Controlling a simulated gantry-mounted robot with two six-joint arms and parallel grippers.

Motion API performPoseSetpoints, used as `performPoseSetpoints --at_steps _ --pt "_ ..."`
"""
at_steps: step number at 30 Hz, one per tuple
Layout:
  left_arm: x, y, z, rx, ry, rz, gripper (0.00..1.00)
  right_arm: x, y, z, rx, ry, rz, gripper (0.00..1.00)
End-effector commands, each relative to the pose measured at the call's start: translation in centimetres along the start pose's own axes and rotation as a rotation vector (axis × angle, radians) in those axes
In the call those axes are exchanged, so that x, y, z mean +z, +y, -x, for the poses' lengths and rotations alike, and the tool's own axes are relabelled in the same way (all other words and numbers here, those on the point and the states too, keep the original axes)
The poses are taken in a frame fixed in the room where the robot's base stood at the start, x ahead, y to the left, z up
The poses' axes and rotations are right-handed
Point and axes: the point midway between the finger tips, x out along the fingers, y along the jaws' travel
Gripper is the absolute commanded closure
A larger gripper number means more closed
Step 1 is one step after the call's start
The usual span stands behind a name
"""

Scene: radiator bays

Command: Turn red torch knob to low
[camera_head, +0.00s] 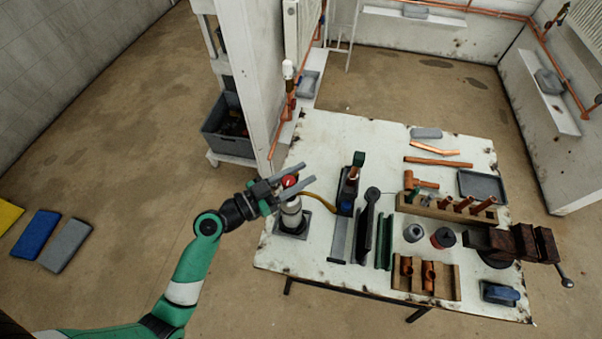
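The torch (291,213) stands upright in a dark square base at the left side of the white workbench (305,261). Its red knob (289,181) shows on top, between the two fingers of my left gripper (305,174). The gripper is open, with one finger behind the knob and one in front of it in the picture. I cannot tell whether either finger touches the knob. The knob's setting is too small to read. A yellowish hose (321,201) runs from the torch to the right. My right gripper is not in view.
Long dark tools (364,235) lie to the right of the torch. Wooden racks with copper fittings (427,291), two small cans (413,233) and a vise (513,243) fill the bench's right half. A white wall end with a copper pipe (283,122) rises behind the torch.

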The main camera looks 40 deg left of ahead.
Motion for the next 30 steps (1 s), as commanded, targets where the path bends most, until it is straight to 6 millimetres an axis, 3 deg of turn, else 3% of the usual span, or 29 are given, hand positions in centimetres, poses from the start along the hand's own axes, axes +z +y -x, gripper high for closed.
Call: performPoseSetpoints --at_steps 1,6,22,30 --pt "0.0 0.0 0.0 0.000 0.000 0.000 0.73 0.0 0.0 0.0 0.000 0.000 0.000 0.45" --pt "0.0 0.0 0.0 0.000 0.000 0.000 1.00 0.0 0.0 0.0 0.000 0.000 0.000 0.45" --pt "0.0 -0.2 -0.1 -0.100 -0.009 0.004 1.00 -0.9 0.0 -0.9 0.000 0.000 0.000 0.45" --pt "-0.7 -0.8 0.0 -0.273 -0.018 0.008 1.00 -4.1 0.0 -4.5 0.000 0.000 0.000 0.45"
